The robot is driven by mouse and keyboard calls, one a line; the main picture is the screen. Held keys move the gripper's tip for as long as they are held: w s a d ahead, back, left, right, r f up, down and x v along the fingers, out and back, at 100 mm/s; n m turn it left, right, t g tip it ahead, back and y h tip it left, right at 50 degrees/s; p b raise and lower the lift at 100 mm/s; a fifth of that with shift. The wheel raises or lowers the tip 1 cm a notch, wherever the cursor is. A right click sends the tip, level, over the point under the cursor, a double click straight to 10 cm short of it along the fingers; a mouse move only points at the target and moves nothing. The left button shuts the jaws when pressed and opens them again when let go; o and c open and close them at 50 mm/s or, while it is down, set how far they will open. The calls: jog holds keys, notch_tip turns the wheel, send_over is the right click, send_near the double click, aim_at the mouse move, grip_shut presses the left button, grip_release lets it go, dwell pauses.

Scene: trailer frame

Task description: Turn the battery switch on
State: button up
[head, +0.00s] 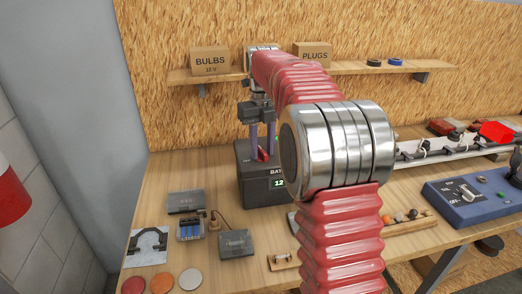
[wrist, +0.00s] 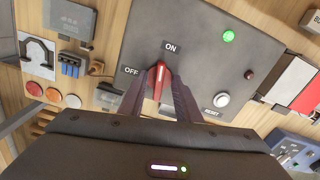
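The battery box (head: 250,185) is dark grey and stands on the bench, with a lit green number display on its front. The battery switch is a red knob (wrist: 158,76) with a white line, on top of the box. In the wrist view its line points up, close to the ON label (wrist: 171,47) and away from the OFF label (wrist: 131,71). A green lamp (wrist: 228,36) on the box is lit. My gripper (wrist: 160,86) reaches down with one finger on each side of the knob and looks shut on it. The contact faces are hidden.
A white reset button (wrist: 222,99) sits on the same panel. Small boxes and a blue connector (head: 190,230) lie on the bench left of the battery box. A blue tester (head: 470,198) stands at the right. A shelf (head: 225,75) runs behind.

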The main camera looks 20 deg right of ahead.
dwell(0.3)
jog(key=shift+r, duration=2.95)
